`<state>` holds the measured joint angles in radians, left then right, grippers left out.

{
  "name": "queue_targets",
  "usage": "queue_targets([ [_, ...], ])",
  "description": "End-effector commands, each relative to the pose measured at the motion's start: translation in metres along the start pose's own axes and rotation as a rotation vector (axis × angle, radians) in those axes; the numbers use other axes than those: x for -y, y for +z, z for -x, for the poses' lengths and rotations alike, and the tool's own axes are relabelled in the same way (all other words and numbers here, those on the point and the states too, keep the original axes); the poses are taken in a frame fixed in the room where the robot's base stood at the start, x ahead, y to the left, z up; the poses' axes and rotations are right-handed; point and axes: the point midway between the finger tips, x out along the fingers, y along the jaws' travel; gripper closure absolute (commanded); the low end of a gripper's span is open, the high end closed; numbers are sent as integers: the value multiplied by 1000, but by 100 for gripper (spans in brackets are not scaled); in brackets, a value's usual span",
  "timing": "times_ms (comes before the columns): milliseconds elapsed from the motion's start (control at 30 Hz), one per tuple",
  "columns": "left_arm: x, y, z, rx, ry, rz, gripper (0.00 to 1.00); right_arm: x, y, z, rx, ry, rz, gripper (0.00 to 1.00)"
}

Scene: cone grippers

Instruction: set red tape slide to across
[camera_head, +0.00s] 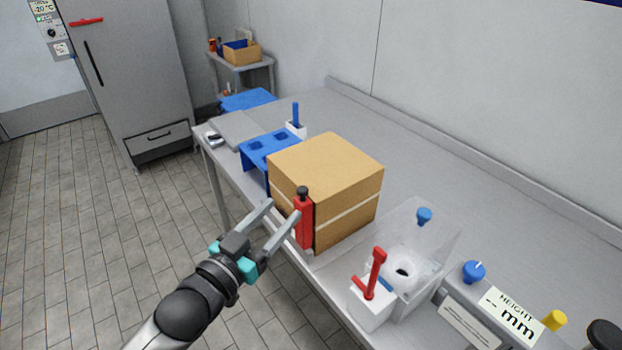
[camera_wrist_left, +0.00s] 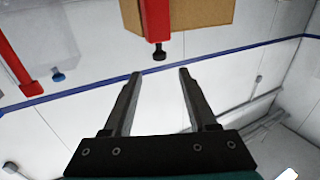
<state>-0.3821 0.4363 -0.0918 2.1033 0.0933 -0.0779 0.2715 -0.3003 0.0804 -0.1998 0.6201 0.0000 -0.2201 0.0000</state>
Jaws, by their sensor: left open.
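The red tape slide (camera_head: 304,224) is an upright red bar with a black knob (camera_head: 303,191) on top, at the near side of a cardboard box (camera_head: 335,165). In the left wrist view the red slide (camera_wrist_left: 155,18) and its black knob show at the top, just beyond the fingertips. A pale tape strip runs around the box sides. My left gripper (camera_head: 284,208) is open and empty, its two fingers pointing toward the slide. In the left wrist view the gap between the fingers (camera_wrist_left: 160,73) is clear, with the knob apart from both. My right gripper is not in view.
A white block with a red lever (camera_head: 376,272) and a clear box with a blue knob (camera_head: 424,216) stand right of the cardboard box. A blue rack (camera_head: 262,146) stands behind it. A panel marked HEIGHT (camera_head: 513,315) is at lower right. The bench's back strip is clear.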

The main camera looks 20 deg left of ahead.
Motion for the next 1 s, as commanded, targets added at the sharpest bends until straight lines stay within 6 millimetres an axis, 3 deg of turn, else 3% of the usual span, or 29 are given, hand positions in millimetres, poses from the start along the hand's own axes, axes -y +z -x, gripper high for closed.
queue_targets([
  [700,0,0,-98,0,0,0,42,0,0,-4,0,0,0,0],
  [1000,0,0,-116,1,0,0,42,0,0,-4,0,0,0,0],
])
